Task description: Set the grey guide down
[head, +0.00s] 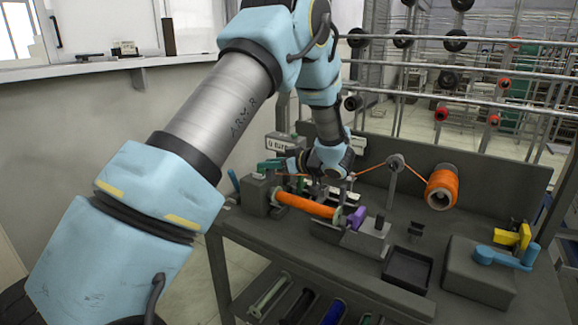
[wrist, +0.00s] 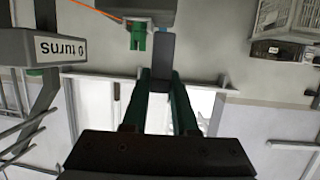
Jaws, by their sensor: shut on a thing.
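My gripper's green fingers (wrist: 161,78) close on a grey block, the grey guide (wrist: 162,52), which sticks out past the fingertips in the wrist view. A pale bracket with a green piece (wrist: 138,38) shows beside and beyond the guide; whether they touch is unclear. In the head view my gripper (head: 322,188) is low over the bench, just behind the orange-wound bobbin (head: 305,205). The fingertips and the guide are hard to make out there. An orange thread (head: 372,170) runs from the supply spool (head: 442,188) past a post (head: 393,180) toward my gripper.
A purple piece (head: 354,217) is at the bobbin's right end and a dark headstock block (head: 256,193) at its left. A black tray (head: 408,268) sits at the front. A blue crank (head: 504,257) stands at right. A turns display (wrist: 45,47) is close by.

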